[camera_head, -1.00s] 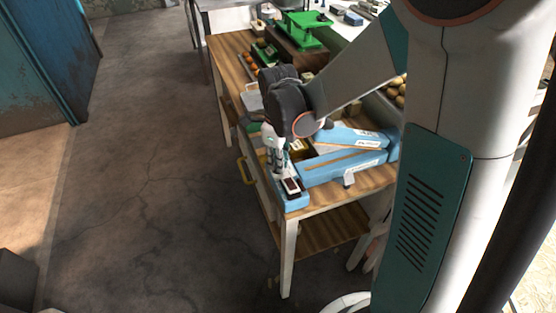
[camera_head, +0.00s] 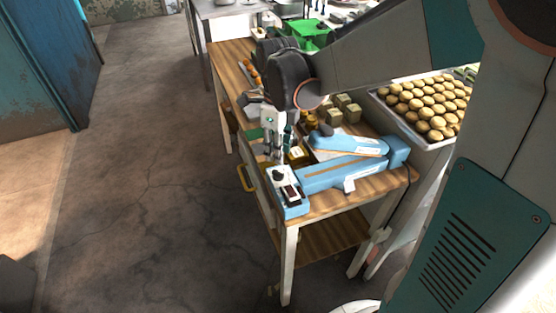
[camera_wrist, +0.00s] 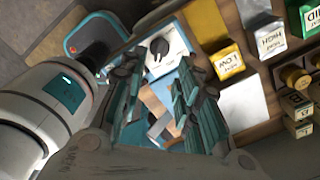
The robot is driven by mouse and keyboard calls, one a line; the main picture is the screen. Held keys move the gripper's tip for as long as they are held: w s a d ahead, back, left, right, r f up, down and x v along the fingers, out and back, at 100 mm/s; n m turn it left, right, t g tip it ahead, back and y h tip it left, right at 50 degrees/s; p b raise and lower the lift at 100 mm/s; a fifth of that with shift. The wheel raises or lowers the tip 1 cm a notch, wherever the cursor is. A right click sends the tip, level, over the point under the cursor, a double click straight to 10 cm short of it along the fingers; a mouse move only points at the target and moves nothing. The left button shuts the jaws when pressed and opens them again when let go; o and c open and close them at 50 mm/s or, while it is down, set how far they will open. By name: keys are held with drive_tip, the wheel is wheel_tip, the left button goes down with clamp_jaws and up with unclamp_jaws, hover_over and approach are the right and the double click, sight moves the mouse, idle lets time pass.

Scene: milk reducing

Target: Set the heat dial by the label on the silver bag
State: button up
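The blue sealer (camera_head: 345,172) lies on the wooden table, with its control box at the front left end. Its black heat dial (camera_wrist: 158,50) sits on a white panel and shows just beyond my fingertips in the wrist view; the dial (camera_head: 278,175) also shows in the head view. A silver bag (camera_wrist: 268,38) reads HIGH, apparently with HEAT. Beside it are a yellow bag (camera_wrist: 228,62) reading LOW and a green bag (camera_wrist: 308,17), its label partly cut off. My gripper (camera_wrist: 163,68) is open and empty, its fingers apart near the dial; contact is unclear.
A tray of round brown items (camera_head: 428,105) stands at the right. Several small jars and boxes (camera_head: 342,108) stand behind the sealer. A yellow handle (camera_head: 246,178) sticks out from the table's left side. The floor on the left is clear.

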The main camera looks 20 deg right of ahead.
wheel_tip(320, 180, up, 4)
drive_tip(key=shift+r, duration=0.2)
idle(0.3)
drive_tip(key=s+n+t+b, duration=0.1)
drive_tip(key=s+n+t, duration=0.2)
drive_tip(key=s+n, duration=0.4)
drive_tip(key=s+n+t+b, duration=0.1)
drive_tip(key=s+n+t, duration=0.3)
drive_tip(key=n, duration=1.6)
drive_tip(key=s, duration=0.3)
drive_tip(key=shift+s+a+r, duration=0.15)
drive_tip(key=shift+s+r, duration=0.15)
drive_tip(key=shift+s, duration=0.1)
